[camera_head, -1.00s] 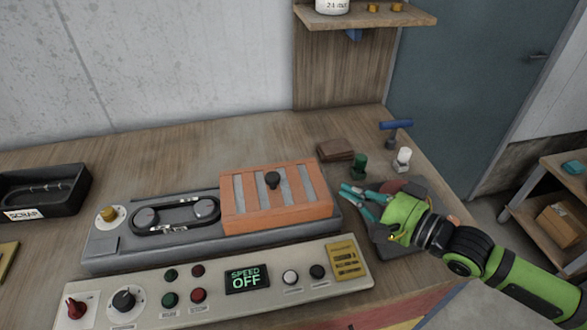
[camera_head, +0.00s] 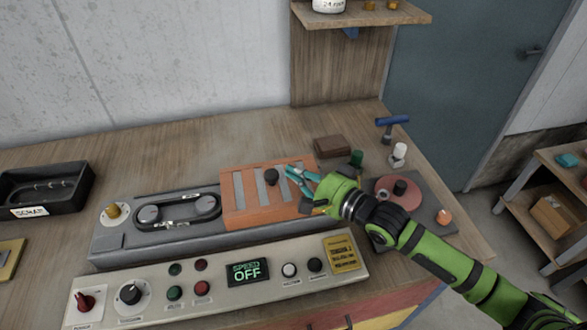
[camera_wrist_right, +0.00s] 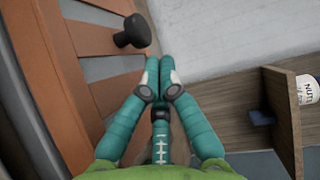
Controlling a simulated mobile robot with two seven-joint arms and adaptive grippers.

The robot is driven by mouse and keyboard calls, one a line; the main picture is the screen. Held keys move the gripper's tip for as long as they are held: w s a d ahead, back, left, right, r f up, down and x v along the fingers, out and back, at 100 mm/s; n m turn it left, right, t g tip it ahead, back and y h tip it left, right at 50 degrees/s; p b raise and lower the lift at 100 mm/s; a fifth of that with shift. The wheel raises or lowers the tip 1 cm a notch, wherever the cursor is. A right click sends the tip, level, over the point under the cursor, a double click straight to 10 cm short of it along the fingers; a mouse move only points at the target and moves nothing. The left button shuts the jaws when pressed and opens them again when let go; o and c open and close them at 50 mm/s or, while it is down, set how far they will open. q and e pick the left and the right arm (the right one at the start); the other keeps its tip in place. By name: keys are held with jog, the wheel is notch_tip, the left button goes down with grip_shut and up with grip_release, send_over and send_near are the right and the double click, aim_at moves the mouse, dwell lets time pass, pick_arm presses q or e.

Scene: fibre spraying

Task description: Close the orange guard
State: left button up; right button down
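The orange guard (camera_head: 240,212) is a slatted cover with grey strips and a black knob (camera_head: 271,177) on top. It sits over the right part of the grey machine bed (camera_head: 150,242). The belt and its two pulleys (camera_head: 178,211) lie uncovered to its left. My right gripper (camera_head: 288,173) is at the guard's right end, its teal fingertips just right of the knob. In the right wrist view its fingers (camera_wrist_right: 160,62) are together with nothing between them, and the knob (camera_wrist_right: 132,36) is just ahead and left, apart from them. My left gripper is not in view.
The control panel (camera_head: 215,284) in front shows SPEED OFF. A black scrap tray (camera_head: 45,190) stands at the left. A grey plate with a red disc (camera_head: 390,190), a brown block (camera_head: 331,146) and a blue-handled tool (camera_head: 392,124) are at the right. The bench behind the machine is clear.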

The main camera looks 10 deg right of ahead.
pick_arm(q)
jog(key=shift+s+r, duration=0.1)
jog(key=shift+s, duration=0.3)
pick_arm(e)
jog(key=shift+a, duration=0.35)
